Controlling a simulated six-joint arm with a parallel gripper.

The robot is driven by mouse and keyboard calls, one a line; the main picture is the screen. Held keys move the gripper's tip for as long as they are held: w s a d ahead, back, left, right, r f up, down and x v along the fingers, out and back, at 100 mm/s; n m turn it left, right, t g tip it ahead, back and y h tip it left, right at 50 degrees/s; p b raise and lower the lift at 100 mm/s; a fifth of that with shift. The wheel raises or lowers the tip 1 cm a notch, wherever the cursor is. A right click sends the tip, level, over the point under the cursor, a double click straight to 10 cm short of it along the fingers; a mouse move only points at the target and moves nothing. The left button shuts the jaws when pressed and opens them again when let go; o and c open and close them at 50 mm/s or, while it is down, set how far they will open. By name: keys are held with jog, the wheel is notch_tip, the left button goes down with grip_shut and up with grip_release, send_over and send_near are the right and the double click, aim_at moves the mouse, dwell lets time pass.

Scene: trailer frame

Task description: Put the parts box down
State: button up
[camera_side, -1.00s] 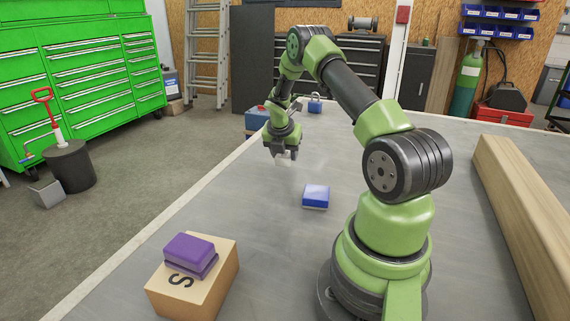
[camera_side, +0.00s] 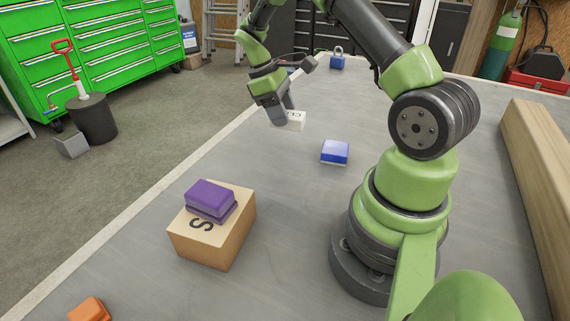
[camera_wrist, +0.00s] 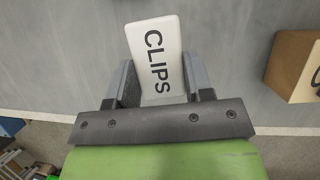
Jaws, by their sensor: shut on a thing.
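A white box lettered CLIPS (camera_wrist: 157,58) sits between the two fingers of my gripper (camera_wrist: 162,82) in the wrist view. My gripper is shut on it, and one end of the box sticks out past the fingertips. In the side view, my gripper (camera_side: 283,108) holds the white box (camera_side: 293,121) low over the grey table (camera_side: 270,165), up and left of a small blue box. I cannot tell whether the white box touches the table.
The small blue box (camera_side: 335,152) lies on the table. A cardboard box marked S (camera_side: 215,240) carries a purple box (camera_side: 210,198). An orange block (camera_side: 90,309) is at the lower left. A long wooden beam (camera_side: 535,180) lies at the right. Bare table surrounds the blue box.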

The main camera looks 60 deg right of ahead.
jog(key=shift+s+a+r+m, duration=0.1)
jog(key=shift+a+r+m, duration=0.05)
jog(key=shift+a+m, duration=0.5)
jog(key=shift+a+m+y, duration=0.2)
jog(key=shift+m+y, duration=0.15)
jog(key=shift+y, duration=0.05)
notch_tip(320, 180, down, 10)
jog(key=shift+a, duration=0.1)
jog(key=o, duration=0.9)
